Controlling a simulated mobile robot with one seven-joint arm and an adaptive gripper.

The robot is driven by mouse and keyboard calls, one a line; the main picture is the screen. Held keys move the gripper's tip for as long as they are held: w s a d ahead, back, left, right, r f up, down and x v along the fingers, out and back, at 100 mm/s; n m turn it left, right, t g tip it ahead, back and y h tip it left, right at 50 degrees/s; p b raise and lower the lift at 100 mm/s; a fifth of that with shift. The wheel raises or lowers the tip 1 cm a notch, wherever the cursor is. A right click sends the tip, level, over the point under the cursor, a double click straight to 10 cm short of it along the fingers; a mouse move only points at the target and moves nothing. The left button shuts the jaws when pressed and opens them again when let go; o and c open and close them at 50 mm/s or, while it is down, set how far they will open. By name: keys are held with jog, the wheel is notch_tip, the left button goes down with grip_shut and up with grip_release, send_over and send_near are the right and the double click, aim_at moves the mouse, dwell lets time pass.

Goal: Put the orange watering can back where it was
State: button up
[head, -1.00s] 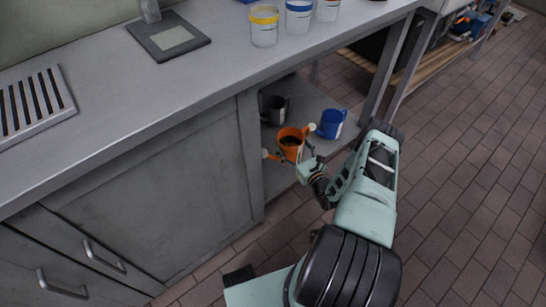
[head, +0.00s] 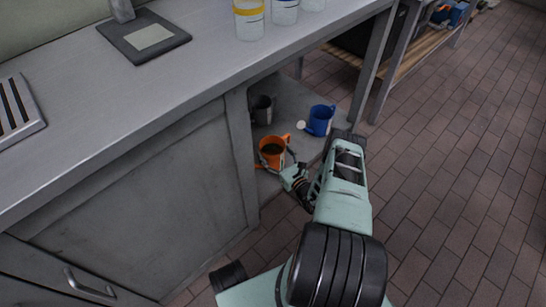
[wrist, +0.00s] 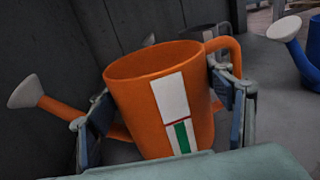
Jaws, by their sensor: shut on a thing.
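The orange watering can (head: 272,146) is at the open lower shelf under the counter. It also shows large in the wrist view (wrist: 138,95), with its pale spout head on the left, its handle on the right and a white and green label facing me. My gripper (head: 282,164) is shut on the can, one finger on each side of its body. In the wrist view the fingers of my gripper (wrist: 163,115) flank the can. The can looks slightly tilted in the wrist view. I cannot tell whether its base touches the shelf.
A blue watering can (head: 320,121) stands right of the orange one, and a dark grey one (head: 263,109) stands behind. The cabinet edge (head: 240,155) is close on the left. The counter (head: 200,75) is overhead, with a table leg (head: 372,70) to the right.

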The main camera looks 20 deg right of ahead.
jog(key=shift+f+b, duration=0.3)
jog(key=shift+f, duration=0.75)
jog(key=shift+f, duration=0.15)
jog(key=o, duration=2)
jog(key=shift+c, duration=0.2)
